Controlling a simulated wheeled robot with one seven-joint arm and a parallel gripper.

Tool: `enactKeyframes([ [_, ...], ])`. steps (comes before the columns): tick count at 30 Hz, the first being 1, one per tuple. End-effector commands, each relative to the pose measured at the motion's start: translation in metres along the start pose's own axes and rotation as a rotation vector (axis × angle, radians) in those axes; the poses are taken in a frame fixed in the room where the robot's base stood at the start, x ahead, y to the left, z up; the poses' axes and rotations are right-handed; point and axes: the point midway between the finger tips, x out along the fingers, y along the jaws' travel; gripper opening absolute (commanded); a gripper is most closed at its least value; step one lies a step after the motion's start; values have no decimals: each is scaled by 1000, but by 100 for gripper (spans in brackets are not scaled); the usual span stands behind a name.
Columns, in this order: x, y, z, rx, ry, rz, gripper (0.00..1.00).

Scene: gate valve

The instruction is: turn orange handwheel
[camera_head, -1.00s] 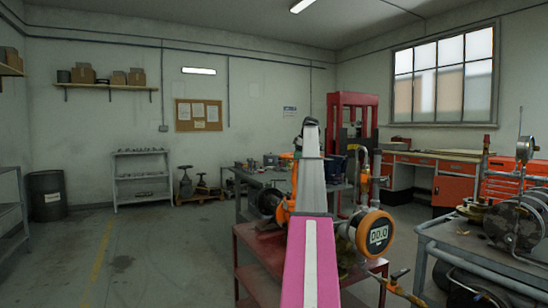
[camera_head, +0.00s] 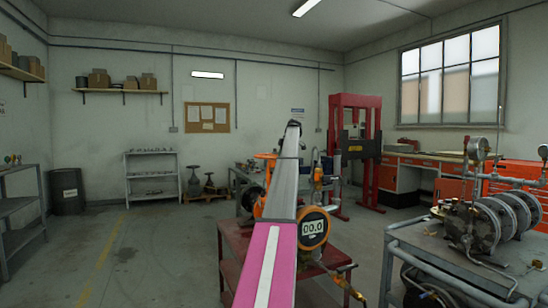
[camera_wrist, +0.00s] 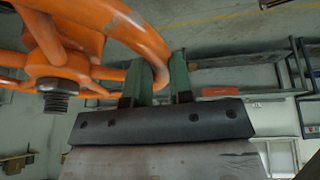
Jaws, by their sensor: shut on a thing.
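The orange handwheel (camera_wrist: 125,22) fills the upper left of the wrist view, with its hub, spokes and a threaded stem end (camera_wrist: 56,98). My gripper (camera_wrist: 161,75) has its two green fingers at the wheel's rim, on the right side of the wheel, and is shut on that rim. The fingertips are partly hidden by the rim. In the head view, my arm covers the gripper and most of the valve. A bit of orange (camera_head: 265,156), probably the wheel, shows left of the arm.
A grey cart (camera_head: 420,250) with pipework stands at the right. A red press (camera_head: 376,120) stands behind. The floor at left is clear.

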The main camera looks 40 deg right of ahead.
Motion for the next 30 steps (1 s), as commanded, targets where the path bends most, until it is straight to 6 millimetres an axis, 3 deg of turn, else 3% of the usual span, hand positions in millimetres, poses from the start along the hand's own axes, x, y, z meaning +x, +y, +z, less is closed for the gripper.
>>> enactKeyframes([
  [6, -4, -3, 10, -29, -1, -14, 0],
  [19, -4, -3, 12, -35, -1, -16, 0],
  [20, -4, -3, 12, -35, -1, -16, 28],
  [21, -4, -3, 12, -35, -1, -16, 40],
  [22, -4, -3, 12, -35, -1, -16, 46],
  [30, -4, -3, 10, -34, 0, -14, 46],
])
